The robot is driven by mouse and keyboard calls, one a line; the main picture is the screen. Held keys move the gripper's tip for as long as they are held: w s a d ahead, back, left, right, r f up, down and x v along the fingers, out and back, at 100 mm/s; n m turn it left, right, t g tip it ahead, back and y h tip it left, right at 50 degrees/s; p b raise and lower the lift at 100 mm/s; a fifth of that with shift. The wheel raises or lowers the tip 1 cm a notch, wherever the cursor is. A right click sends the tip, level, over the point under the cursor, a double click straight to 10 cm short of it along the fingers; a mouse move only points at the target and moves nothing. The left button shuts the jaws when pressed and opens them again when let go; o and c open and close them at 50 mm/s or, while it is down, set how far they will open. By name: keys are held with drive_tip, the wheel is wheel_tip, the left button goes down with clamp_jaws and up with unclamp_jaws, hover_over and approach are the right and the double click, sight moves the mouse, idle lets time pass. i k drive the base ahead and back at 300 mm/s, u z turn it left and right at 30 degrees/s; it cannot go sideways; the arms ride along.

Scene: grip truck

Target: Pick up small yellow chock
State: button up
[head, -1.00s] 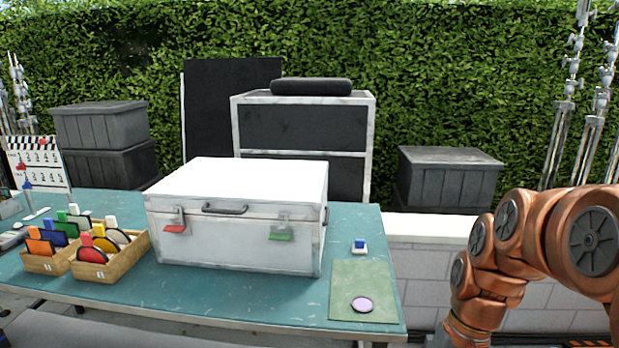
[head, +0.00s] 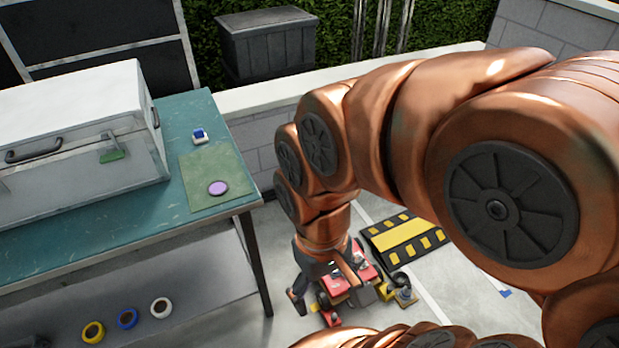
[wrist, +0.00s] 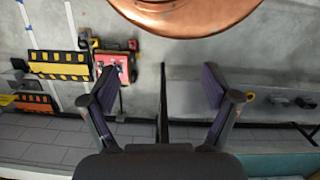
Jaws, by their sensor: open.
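In the head view my gripper (head: 325,280) hangs down past the right end of the table, over the floor. In the wrist view my gripper (wrist: 160,86) has its two dark fingers spread wide, with nothing between them. A small yellow piece (head: 386,291) lies on the floor beside a red-topped object (head: 350,287), just right of my gripper; it may be the small yellow chock, but it is partly hidden and too small to be sure. In the wrist view, a yellow bit (wrist: 85,40) shows by the red object (wrist: 114,68), left of my fingers.
A black and yellow striped ramp (head: 408,241) lies on the floor behind the red object. The teal table (head: 120,215) holds a white case (head: 75,125) and a green mat (head: 232,190) with a purple disc. Tape rolls (head: 127,318) lie on its lower shelf.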

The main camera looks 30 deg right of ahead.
sight(385, 290)
drive_tip(key=z, duration=1.8)
drive_tip(key=k, duration=1.3)
drive_tip(key=u, duration=0.75)
drive_tip(key=i, duration=0.6)
drive_tip(key=u, duration=0.6)
drive_tip(key=i, duration=0.6)
drive_tip(key=z, duration=0.7)
drive_tip(key=i, duration=0.6)
drive_tip(key=z, duration=0.7)
